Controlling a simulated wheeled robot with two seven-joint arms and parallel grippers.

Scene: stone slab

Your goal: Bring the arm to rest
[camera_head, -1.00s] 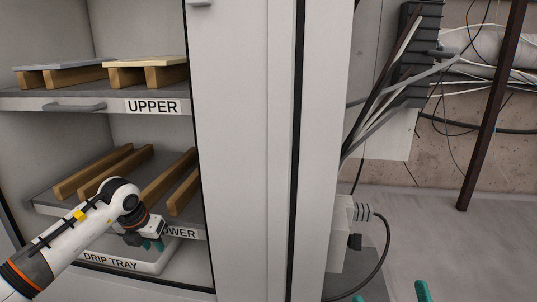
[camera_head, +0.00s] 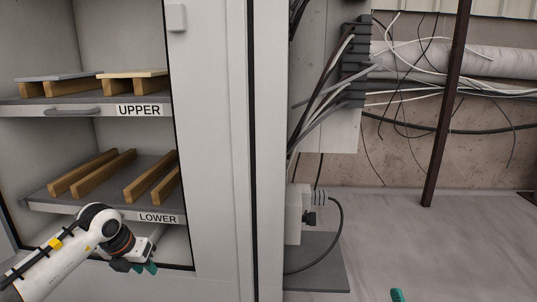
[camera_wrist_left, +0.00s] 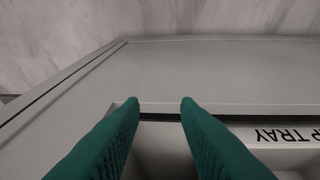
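My left gripper (camera_head: 142,268) is in front of the cabinet's lower edge, below the shelf labelled LOWER (camera_head: 158,218). In the left wrist view its two green fingers (camera_wrist_left: 160,105) stand apart with nothing between them. Beyond them are the cabinet's pale lower edge and part of the drip tray (camera_wrist_left: 285,150), whose label reads upside down. Of my right gripper only one green fingertip (camera_head: 397,295) shows at the bottom edge of the head view; the rest is out of frame.
The UPPER shelf (camera_head: 90,112) bears a grey slab (camera_head: 55,77) and a pale slab (camera_head: 135,73) on wooden battens. The LOWER shelf has bare battens (camera_head: 150,175). A white cabinet post (camera_head: 208,150) stands right of the shelves. Cables (camera_head: 330,95) and a plug box (camera_head: 299,212) are beyond it; floor is open at right.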

